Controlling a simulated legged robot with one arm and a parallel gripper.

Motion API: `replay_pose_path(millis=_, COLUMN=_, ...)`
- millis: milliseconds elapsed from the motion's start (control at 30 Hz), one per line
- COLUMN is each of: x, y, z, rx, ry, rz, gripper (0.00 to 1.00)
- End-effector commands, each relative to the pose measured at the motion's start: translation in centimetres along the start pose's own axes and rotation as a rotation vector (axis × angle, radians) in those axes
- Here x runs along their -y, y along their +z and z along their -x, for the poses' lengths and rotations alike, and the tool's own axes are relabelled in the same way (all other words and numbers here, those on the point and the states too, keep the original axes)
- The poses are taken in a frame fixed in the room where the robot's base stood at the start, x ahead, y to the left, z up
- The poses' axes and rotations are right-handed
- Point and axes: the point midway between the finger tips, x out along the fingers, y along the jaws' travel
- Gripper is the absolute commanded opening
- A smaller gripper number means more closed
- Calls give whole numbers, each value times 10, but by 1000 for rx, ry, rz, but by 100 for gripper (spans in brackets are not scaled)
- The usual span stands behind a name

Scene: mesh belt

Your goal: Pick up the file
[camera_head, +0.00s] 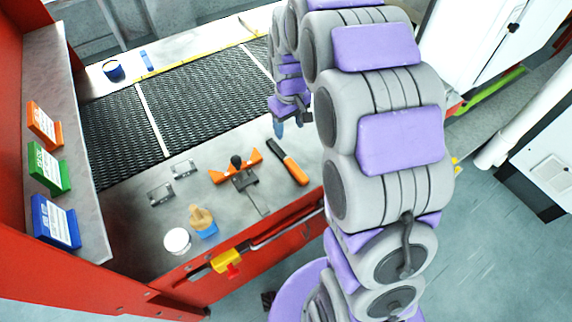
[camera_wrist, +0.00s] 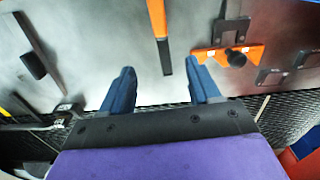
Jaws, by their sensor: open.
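A long thin tool with an orange handle and a dark end, which looks like the file, lies on the grey metal surface in the head view (camera_head: 288,162). It also shows in the wrist view (camera_wrist: 157,18), at top centre, its dark end pointing toward the space between my fingers. My gripper (camera_wrist: 160,72) is open, its two blue fingers wide apart with nothing between them. In the head view my gripper (camera_head: 288,124) hangs near the belt's front edge, beyond the tool and apart from it. The tool's far end is cut off in the wrist view.
An orange clamp-like tool (camera_head: 236,174) lies just left of the file. Metal brackets (camera_head: 160,194), a brush (camera_head: 202,220) and a white round lid (camera_head: 177,241) lie further left. The black mesh belt (camera_head: 205,95) runs behind. Orange, green and blue boxes (camera_head: 56,222) line the left ledge.

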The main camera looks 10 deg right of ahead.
Motion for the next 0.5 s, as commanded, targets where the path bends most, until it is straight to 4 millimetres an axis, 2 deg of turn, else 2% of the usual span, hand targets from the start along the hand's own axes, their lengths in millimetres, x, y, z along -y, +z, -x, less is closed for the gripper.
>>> replay_pose_path(millis=200, x=-1, y=2, z=-45, rx=7, ry=-5, rz=-2, gripper=62)
replay_pose_path(millis=500, x=1, y=4, z=-99, rx=9, ry=-4, rz=-1, gripper=62)
